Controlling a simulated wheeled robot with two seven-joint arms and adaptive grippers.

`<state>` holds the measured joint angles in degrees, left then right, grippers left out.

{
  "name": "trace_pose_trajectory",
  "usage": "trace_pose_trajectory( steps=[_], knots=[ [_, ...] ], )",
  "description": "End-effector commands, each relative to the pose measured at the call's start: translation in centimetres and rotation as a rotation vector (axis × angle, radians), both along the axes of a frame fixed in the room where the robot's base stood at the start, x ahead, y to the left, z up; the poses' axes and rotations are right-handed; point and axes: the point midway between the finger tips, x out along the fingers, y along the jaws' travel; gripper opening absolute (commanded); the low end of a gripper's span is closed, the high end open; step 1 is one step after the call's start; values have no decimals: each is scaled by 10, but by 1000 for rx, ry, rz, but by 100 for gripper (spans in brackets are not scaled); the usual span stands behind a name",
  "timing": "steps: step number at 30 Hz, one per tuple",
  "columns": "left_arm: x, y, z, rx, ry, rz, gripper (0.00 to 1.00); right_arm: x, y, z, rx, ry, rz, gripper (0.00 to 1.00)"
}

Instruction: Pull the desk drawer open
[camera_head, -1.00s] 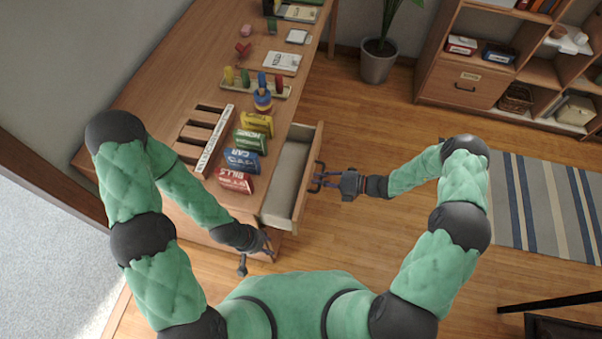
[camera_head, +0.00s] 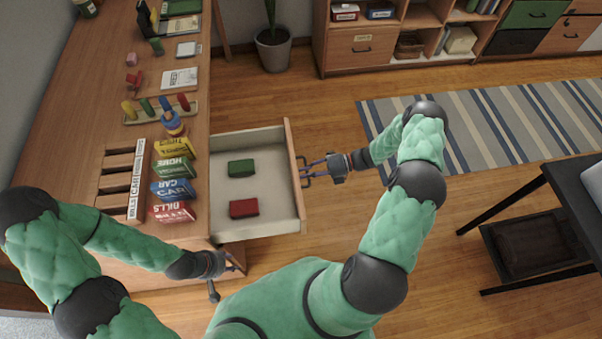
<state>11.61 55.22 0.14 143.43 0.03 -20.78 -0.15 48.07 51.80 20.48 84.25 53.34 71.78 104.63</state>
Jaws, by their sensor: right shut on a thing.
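The desk (camera_head: 60,130) stands at the left with its drawer (camera_head: 262,222) pulled well out to the right. Inside the drawer lie a green block (camera_head: 241,168) and a red block (camera_head: 244,208), apart from each other. My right gripper (camera_head: 312,170) is shut on the dark handle (camera_head: 306,183) on the drawer's front. My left gripper (camera_head: 226,274) is below the drawer's near side, beside the desk's front edge. Its fingers look spread, with nothing between them.
Labelled blocks, among them a red BILLS block (camera_head: 172,212), stand on the desk by a slotted wooden organizer (camera_head: 117,180). A potted plant (camera_head: 274,48) and shelves (camera_head: 362,45) are at the back. A dark table (camera_head: 560,200) stands right. Floor right of the drawer is clear.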

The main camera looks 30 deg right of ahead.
Motion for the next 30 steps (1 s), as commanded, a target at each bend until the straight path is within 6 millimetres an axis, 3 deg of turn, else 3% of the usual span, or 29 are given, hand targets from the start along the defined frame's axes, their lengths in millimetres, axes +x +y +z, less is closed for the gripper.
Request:
trace_pose_trajectory(
  steps=[9,10,12,13,23,30],
  knots=[
    [0,0,0,0,0,0,40,-1,0,-1,-1,1,1,0],
    [0,0,0,0,0,0,40,-1,0,-1,-1,1,0,21],
    [0,0,0,0,0,0,40,-1,0,-1,-1,1,0,41],
    [0,0,0,0,0,0,40,-1,0,-1,-1,1,0,44],
    [0,0,0,0,0,0,40,0,-2,0,0,0,-1,44],
    [0,0,0,0,0,0,40,-8,-27,5,-3,-2,-4,44]
  ],
)
